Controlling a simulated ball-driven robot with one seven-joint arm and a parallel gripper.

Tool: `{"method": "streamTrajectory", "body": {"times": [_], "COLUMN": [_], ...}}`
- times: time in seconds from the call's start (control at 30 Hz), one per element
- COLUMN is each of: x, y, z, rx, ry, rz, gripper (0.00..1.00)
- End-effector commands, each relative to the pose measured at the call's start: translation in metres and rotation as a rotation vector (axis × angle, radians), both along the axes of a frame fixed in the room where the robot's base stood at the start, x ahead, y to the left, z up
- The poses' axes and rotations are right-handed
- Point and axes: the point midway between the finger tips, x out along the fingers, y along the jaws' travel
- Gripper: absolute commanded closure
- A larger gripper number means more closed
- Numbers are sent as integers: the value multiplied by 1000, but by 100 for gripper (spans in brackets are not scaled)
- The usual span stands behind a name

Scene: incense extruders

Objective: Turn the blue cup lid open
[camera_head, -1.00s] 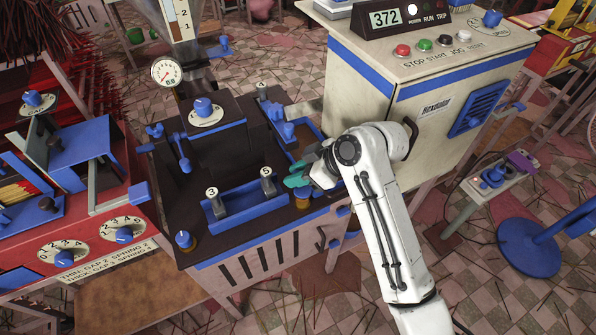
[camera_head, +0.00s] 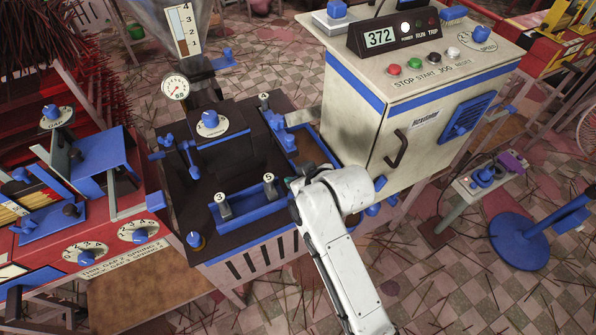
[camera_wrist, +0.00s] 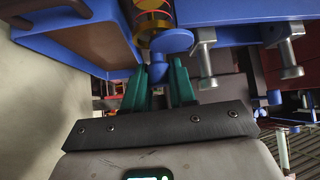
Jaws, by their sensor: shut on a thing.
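In the wrist view, a round blue lid (camera_wrist: 173,40) lies at the mouth of a brass cup (camera_wrist: 150,42) with a coiled spring above it. A blue knob (camera_wrist: 158,72) sits just below the lid. My gripper (camera_wrist: 158,84) has its two teal fingers on either side of this knob, shut on it. The lid looks slightly offset from the cup, but I cannot tell whether it is open. In the head view my white arm hides the cup, the lid and nearly all of my gripper.
A blue tray with posts marked 3 and 5 (camera_head: 248,204) stands left of my arm. Another blue-rimmed tray (camera_head: 318,152) lies behind. A cream control cabinet (camera_head: 360,128) with a dark handle (camera_head: 396,149) stands close on the right. A blue floor stand (camera_head: 519,240) is farther right.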

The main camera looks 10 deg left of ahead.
Motion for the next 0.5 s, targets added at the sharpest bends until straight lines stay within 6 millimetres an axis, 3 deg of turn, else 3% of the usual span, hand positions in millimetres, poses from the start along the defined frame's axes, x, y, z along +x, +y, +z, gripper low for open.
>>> {"method": "streamTrajectory", "body": {"times": [0.5], "x": [1], "y": [4], "z": [1], "rx": [3], "ry": [-8], "rz": [-481], "gripper": [100]}}
